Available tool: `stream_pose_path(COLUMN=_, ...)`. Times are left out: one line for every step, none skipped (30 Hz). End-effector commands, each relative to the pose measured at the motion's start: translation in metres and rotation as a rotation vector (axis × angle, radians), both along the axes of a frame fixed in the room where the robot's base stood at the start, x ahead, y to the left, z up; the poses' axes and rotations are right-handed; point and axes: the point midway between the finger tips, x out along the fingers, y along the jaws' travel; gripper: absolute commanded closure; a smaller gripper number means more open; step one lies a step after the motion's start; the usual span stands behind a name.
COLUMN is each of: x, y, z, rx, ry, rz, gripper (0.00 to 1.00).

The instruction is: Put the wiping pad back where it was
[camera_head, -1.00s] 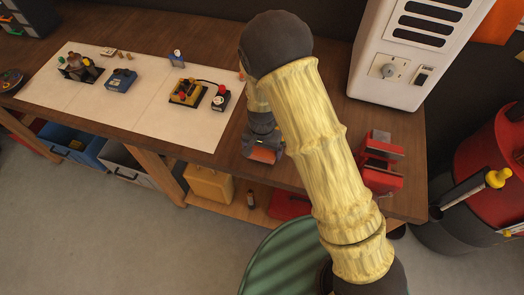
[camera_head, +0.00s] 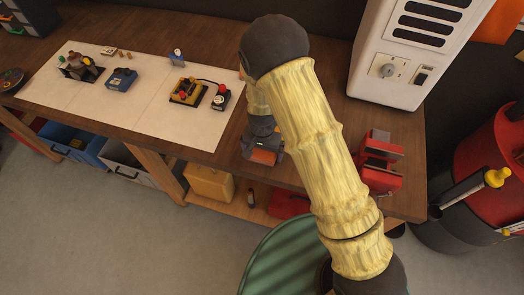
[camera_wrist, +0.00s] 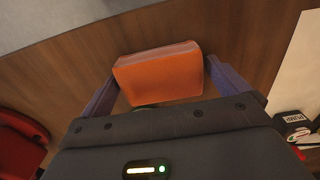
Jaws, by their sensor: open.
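The wiping pad is an orange block (camera_wrist: 160,75) with a paler top edge, at the middle of the wrist view. It appears to rest on the brown wooden bench (camera_wrist: 60,65). My gripper (camera_wrist: 160,68) is open, with one finger on each side of the pad and narrow gaps between. In the head view my gripper (camera_head: 262,150) is low over the front edge area of the bench, right of the white sheet. Only a small orange patch of the pad (camera_head: 264,157) shows there. The pad's near lower side is partly hidden by the gripper body.
A white sheet (camera_head: 140,110) with several small devices covers the bench's left. A red vise-like tool (camera_head: 380,165) stands to the right. A white cabinet (camera_head: 405,60) stands behind it. A red drum (camera_head: 495,160) is at the far right. Bins (camera_head: 75,145) sit below the bench.

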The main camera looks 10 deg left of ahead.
Motion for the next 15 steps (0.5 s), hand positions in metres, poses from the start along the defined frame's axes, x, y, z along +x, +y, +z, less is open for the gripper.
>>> stream_pose_path(x=0.001, y=0.001, z=0.003, rx=0.002, ry=-0.003, rz=0.001, gripper=0.00)
stream_pose_path(x=0.001, y=0.001, z=0.006, rx=0.002, ry=-0.004, rz=0.001, gripper=0.00)
stream_pose_path(x=0.001, y=0.001, z=0.010, rx=0.002, ry=-0.003, rz=0.001, gripper=0.00)
stream_pose_path(x=0.001, y=0.001, z=0.013, rx=0.003, ry=-0.003, rz=0.000, gripper=0.00)
stream_pose_path(x=0.001, y=0.001, z=0.017, rx=0.004, ry=-0.004, rz=0.000, gripper=0.00)
stream_pose_path(x=0.001, y=0.001, z=0.023, rx=0.003, ry=-0.004, rz=0.000, gripper=0.00)
stream_pose_path(x=0.001, y=0.001, z=0.028, rx=0.004, ry=-0.005, rz=0.001, gripper=0.00)
stream_pose_path(x=0.001, y=0.001, z=0.032, rx=0.004, ry=-0.005, rz=0.002, gripper=0.00)
stream_pose_path(x=0.001, y=0.002, z=0.039, rx=0.004, ry=-0.004, rz=0.002, gripper=0.00)
stream_pose_path(x=0.001, y=0.001, z=0.043, rx=0.004, ry=-0.005, rz=0.001, gripper=0.00)
stream_pose_path(x=0.001, y=0.001, z=0.048, rx=0.004, ry=-0.004, rz=0.000, gripper=0.00)
stream_pose_path(x=0.001, y=0.001, z=0.054, rx=0.004, ry=-0.005, rz=0.001, gripper=0.00)
stream_pose_path(x=0.001, y=0.001, z=0.060, rx=0.004, ry=-0.004, rz=0.002, gripper=0.00)
stream_pose_path(x=0.001, y=0.001, z=0.064, rx=0.004, ry=-0.004, rz=0.002, gripper=0.00)
stream_pose_path(x=0.000, y=0.001, z=0.071, rx=0.004, ry=-0.004, rz=0.001, gripper=0.00)
